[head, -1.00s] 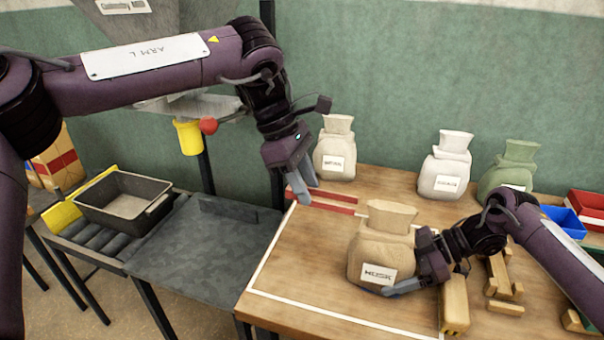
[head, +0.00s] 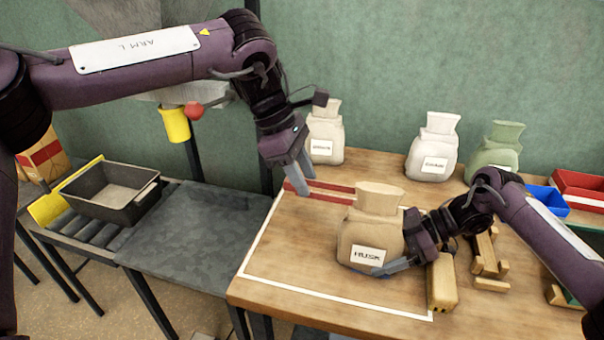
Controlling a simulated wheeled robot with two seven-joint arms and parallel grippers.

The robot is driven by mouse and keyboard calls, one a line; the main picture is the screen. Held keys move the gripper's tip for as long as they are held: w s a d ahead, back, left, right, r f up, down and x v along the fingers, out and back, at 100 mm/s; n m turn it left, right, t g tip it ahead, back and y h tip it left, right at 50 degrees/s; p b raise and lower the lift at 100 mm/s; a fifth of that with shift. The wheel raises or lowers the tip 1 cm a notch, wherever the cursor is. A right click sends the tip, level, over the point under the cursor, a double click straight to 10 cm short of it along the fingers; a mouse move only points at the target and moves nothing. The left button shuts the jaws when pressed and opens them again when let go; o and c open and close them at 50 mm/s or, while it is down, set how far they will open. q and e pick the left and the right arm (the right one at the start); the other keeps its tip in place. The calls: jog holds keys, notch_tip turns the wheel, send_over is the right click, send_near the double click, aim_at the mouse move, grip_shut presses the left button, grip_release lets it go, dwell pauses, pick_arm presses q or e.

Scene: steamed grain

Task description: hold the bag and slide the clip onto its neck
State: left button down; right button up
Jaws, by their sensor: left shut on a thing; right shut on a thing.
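The tan bag labelled HUSK (head: 366,232) stands upright on the table, its neck (head: 380,197) flaring at the top. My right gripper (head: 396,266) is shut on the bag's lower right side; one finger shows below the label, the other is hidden. My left gripper (head: 300,172) is shut on the left end of the red clip (head: 325,186). The clip's two long arms lie apart, pointing right toward the neck. Their right ends reach the neck's left edge in the picture; I cannot tell whether they touch it.
White (head: 434,148), green (head: 497,150) and beige (head: 325,133) bags stand behind. Wooden blocks (head: 442,283) lie right of the bag; blue (head: 548,200) and red (head: 580,188) bins stand farther right. A black tub (head: 108,193) sits on rollers at left.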

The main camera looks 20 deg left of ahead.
pick_arm(q)
jog(key=shift+d+r, duration=0.1)
jog(key=shift+d, duration=4.9)
dwell(1.2)
jog(key=c, duration=0.9)
grip_release()
jog(key=shift+o, duration=0.2)
jog(key=v, duration=1.2)
